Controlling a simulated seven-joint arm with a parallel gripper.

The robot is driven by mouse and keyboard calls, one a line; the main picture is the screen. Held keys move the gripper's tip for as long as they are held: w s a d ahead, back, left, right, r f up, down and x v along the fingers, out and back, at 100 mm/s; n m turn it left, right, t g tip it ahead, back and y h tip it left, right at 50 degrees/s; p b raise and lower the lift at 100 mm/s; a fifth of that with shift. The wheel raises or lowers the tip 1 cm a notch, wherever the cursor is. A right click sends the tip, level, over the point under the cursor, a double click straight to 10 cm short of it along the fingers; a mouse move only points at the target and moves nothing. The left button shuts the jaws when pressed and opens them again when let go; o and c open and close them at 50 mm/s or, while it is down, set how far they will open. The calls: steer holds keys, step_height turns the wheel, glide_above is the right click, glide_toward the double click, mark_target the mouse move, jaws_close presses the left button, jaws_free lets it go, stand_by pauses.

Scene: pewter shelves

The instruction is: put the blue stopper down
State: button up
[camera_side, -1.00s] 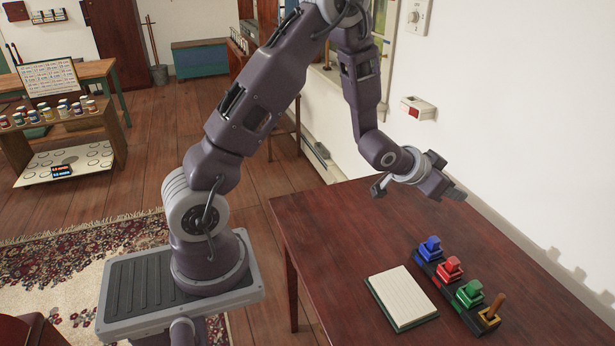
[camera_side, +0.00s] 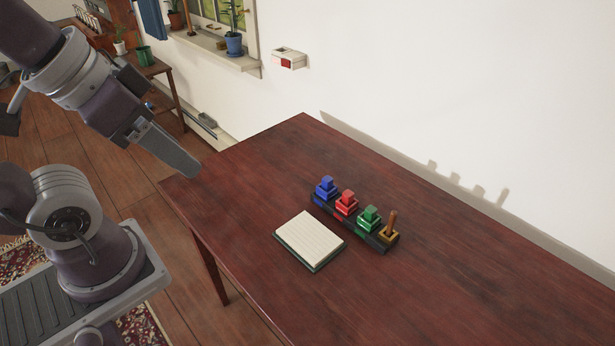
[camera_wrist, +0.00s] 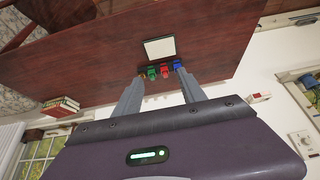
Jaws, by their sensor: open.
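The blue stopper (camera_side: 326,185) sits upright in the blue-marked holder at the far left end of a dark rack (camera_side: 334,215) on the red-brown table. It also shows in the wrist view (camera_wrist: 177,64), close to the tip of one finger in the picture, though well beyond it. My gripper (camera_side: 190,168) is raised off the table's left edge in the side view, well apart from the rack. In the wrist view its two fingers (camera_wrist: 160,74) are spread with nothing between them.
The rack also holds a red stopper (camera_side: 346,201), a green stopper (camera_side: 369,217) and a brown-handled piece (camera_side: 391,226) in a yellow holder. A notepad (camera_side: 309,239) lies in front. The table (camera_side: 460,270) is otherwise clear, with a white wall behind.

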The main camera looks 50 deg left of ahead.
steer(key=w+r+m+g, duration=0.1)
steer(key=w+r+m, duration=0.25)
steer(key=w, duration=0.65)
steer(key=m+g, duration=0.5)
steer(key=m, duration=0.9)
glide_above(328, 179)
steer(key=f, duration=2.7)
steer(key=shift+w+a+f, duration=0.15)
steer(key=shift+w+f, duration=0.05)
steer(key=shift+m, duration=0.25)
step_height(328, 179, down, 7)
steer(key=shift+s+f, duration=0.15)
jaws_close()
